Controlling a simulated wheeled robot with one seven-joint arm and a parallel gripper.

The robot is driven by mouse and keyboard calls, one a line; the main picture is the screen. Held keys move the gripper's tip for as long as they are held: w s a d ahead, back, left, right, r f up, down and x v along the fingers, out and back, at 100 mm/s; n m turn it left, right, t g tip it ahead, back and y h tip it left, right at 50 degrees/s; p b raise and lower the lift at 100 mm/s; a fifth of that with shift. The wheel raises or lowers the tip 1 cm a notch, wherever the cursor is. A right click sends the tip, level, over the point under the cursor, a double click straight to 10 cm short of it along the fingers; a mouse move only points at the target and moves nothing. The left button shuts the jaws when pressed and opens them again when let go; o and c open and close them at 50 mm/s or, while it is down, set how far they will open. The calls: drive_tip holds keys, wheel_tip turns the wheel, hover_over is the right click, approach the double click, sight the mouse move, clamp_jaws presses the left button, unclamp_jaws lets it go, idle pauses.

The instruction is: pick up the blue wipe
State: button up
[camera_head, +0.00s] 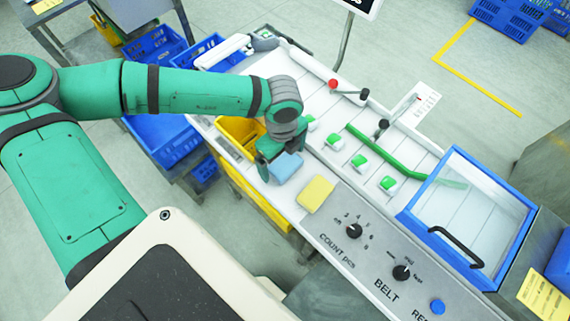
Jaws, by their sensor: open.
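The blue wipe (286,166) is a small light-blue pad on the white machine top, left of a yellow pad (315,194). My gripper (268,168) is at the wipe's upper left side, pointing down, and is open. The wrist and gripper cover the area just beyond the wipe. I cannot tell whether the fingers touch the wipe.
Several green-and-white pieces (360,162) stand right of the wipe, near a green strip (385,150). A yellow bin (240,133) lies to the left. The control panel with knobs (353,231) is in front, and a blue-framed clear cover (465,215) is at right.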

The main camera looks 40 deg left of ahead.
drive_tip(key=shift+f, duration=0.35)
drive_tip(key=shift+c, duration=0.3)
drive_tip(key=c, duration=1.1)
drive_tip(key=shift+o, duration=0.2)
drive_tip(key=shift+r, duration=0.15)
